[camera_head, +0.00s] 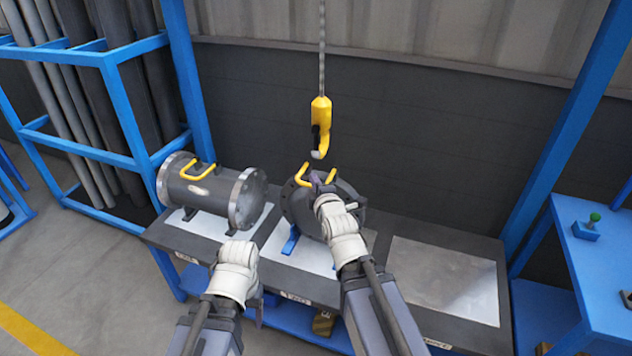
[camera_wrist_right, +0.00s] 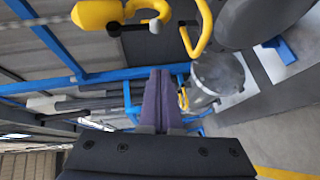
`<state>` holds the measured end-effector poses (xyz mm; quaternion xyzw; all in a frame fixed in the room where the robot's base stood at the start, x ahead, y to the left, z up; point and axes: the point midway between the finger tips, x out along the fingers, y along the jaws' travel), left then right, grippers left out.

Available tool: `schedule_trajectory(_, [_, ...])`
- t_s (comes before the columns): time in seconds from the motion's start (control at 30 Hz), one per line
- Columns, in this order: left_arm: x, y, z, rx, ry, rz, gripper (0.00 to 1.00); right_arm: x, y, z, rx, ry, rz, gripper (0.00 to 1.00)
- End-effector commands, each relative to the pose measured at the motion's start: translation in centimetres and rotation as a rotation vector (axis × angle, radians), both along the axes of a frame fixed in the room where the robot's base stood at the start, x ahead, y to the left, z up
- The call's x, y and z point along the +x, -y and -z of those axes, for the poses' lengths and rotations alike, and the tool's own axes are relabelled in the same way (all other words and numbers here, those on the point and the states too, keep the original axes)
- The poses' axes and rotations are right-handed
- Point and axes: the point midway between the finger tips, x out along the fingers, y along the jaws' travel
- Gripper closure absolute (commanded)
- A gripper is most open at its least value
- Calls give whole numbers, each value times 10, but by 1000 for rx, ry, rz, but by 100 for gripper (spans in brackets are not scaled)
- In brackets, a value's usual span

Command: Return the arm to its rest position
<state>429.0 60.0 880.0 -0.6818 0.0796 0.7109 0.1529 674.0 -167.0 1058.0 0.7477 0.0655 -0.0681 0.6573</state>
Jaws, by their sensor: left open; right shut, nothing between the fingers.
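My right gripper (camera_head: 318,184) is shut and empty. In the head view its purple fingers overlap the yellow handle (camera_head: 303,174) on the second grey flanged shell (camera_head: 297,208). The first flanged shell (camera_head: 205,192) lies on the left of the bench and also shows in the right wrist view (camera_wrist_right: 218,75).
A yellow crane hook (camera_head: 320,125) hangs on a chain just above the second shell's handle, close to my right gripper. The bench (camera_head: 440,232) has a bare plate (camera_head: 445,280) at right. Blue racks stand left and right. The floor at lower left is clear.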

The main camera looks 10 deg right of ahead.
Motion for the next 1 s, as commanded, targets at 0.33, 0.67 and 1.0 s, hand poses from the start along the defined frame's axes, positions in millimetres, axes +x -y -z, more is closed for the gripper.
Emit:
schedule_trajectory(0.33, [0,0,0,0,0,0,30,0,0,0,0,0,0,100])
schedule_trajectory(0.67, [0,0,0,0,0,0,30,-15,-32,45,180,-219,6,100])
schedule_trajectory(1.0, [0,0,-1,0,0,0,30,-138,-100,159,608,-938,438,100])
